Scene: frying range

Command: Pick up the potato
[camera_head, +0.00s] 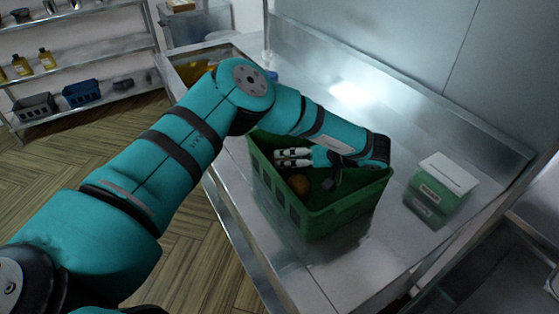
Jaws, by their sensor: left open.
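A brown, rounded potato (299,184) lies inside a green crate (345,207) that stands on the metal counter. My left gripper (292,158) is open and reaches into the crate from its right side, with its pale fingers pointing left. The fingers are just above the potato in the picture, and I see nothing between them. I cannot tell whether they touch the potato. My left forearm hides part of the crate's back and right rim. My right gripper does not show.
A green and white box (440,188) stands on the metal counter (325,275) right of the crate. Behind my left arm is a sink-like basin (193,70). Shelves (80,52) with bottles and bins stand at the upper left. The counter's front edge is close to the crate.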

